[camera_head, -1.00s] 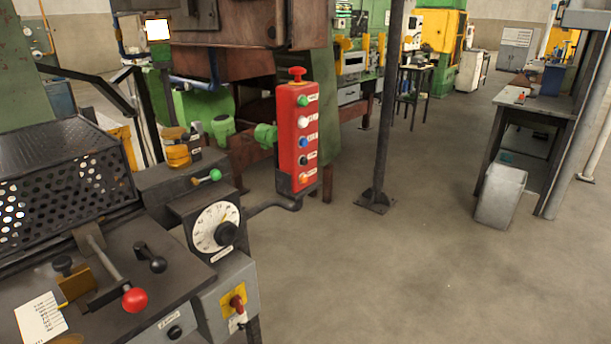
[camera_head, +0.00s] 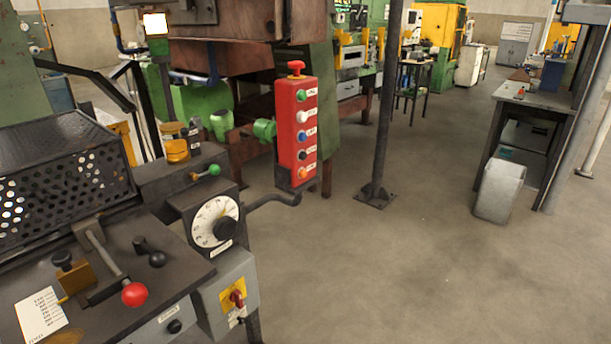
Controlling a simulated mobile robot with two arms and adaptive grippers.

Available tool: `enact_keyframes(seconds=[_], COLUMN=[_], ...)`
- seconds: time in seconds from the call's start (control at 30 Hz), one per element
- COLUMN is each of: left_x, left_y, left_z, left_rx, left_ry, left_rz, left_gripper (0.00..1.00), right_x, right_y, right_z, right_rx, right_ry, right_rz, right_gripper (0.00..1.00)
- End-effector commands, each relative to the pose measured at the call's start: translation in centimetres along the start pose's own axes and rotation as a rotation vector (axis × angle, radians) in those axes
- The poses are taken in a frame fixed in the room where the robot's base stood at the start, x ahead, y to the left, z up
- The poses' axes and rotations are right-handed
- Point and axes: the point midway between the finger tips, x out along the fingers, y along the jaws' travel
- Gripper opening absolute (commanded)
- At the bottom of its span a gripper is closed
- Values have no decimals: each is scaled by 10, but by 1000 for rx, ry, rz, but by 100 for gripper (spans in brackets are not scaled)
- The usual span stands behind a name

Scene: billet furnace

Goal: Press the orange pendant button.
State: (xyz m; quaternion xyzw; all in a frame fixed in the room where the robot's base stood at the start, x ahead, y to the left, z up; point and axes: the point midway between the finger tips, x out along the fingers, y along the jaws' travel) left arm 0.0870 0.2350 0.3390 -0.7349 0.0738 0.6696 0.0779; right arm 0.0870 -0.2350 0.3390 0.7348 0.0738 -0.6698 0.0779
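The red pendant box (camera_head: 296,133) stands upright at the centre of the head view, on a dark bent arm from the machine. Its face has a column of buttons: green on top, then white, blue, black, and the orange button (camera_head: 302,173) at the bottom. A red mushroom knob (camera_head: 296,66) sits on top of the box. The orange button is fully visible with nothing in front of it. Neither of my grippers is in the view.
A console (camera_head: 105,275) with a red-knobbed lever (camera_head: 134,294) and a white dial (camera_head: 214,222) fills the lower left. A dark post (camera_head: 384,110) stands right of the pendant. A workbench (camera_head: 530,105) and grey bin (camera_head: 499,191) are at right. The floor between is clear.

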Motion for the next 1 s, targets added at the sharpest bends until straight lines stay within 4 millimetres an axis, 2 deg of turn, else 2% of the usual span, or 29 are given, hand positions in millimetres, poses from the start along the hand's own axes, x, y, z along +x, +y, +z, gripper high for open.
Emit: enact_keyframes(seconds=[0.07, 0.6, 1.0], left_x=[0, 0, 0], left_y=[0, 0, 0], left_z=[0, 1, 1], left_rx=[0, 0, 0], left_ry=[0, -1, -2], left_rz=[0, 0, 0], left_gripper=[35, 0, 0], right_x=[0, 0, 0], right_y=[0, 0, 0], right_z=[0, 0, 0], right_rx=[0, 0, 0], right_ry=[0, -1, -1], right_rz=[0, 0, 0], right_gripper=[0, 0, 0])
